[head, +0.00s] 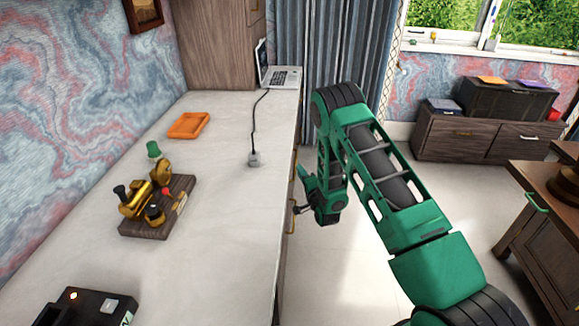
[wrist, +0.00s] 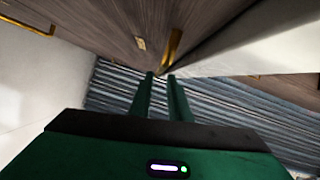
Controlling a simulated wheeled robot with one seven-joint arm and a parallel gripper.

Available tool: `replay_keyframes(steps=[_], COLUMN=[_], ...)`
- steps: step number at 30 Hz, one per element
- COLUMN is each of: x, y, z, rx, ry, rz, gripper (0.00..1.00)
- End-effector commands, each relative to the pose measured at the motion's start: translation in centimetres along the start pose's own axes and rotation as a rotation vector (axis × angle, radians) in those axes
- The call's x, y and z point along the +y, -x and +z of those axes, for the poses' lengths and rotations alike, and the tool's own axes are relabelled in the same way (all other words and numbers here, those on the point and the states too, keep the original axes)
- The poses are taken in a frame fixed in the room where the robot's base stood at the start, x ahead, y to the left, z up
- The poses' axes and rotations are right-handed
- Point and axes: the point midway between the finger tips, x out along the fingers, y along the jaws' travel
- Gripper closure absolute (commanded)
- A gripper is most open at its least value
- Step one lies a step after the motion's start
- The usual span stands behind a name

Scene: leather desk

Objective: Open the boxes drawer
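The long white-topped desk (head: 225,130) has wooden drawer fronts on its right side, seen edge-on in the head view. A brass handle (head: 291,216) shows there beside my gripper (head: 301,192). In the wrist view a brass handle (wrist: 171,48) lies just beyond my gripper's fingertips (wrist: 160,76), its lower end near the gap between them. The fingers are apart, with nothing visibly held. A small label (wrist: 140,43) sits beside this handle on the wooden front (wrist: 100,25); its text is too small to read. The drawer front looks closed.
Another brass handle (wrist: 28,25) is at the wrist view's left. On the desk are a laptop (head: 280,77), an orange tray (head: 188,125) and a brass device (head: 150,200). A wooden cabinet (head: 545,230) stands right. Floor behind my arm is clear.

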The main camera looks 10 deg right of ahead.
Motion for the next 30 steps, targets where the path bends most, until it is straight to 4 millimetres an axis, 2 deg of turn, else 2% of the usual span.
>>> replay_keyframes(steps=[6,12,18,26,29,30], x=[0.0,-0.1,0.0,0.0,0.0,0.0], y=[-4.0,-6.7,-7.9,-8.0,-8.0,-8.0], z=[-0.1,-0.1,-0.1,-0.1,-0.1,-0.1], rx=[0.002,0.002,0.002,0.002,0.002,0.002], ry=[0.001,0.001,0.002,0.001,0.001,0.001], rz=[-0.001,-0.001,0.001,0.001,0.001,0.001], gripper=[0.83,0.83,0.83,0.83,1.00,1.00])
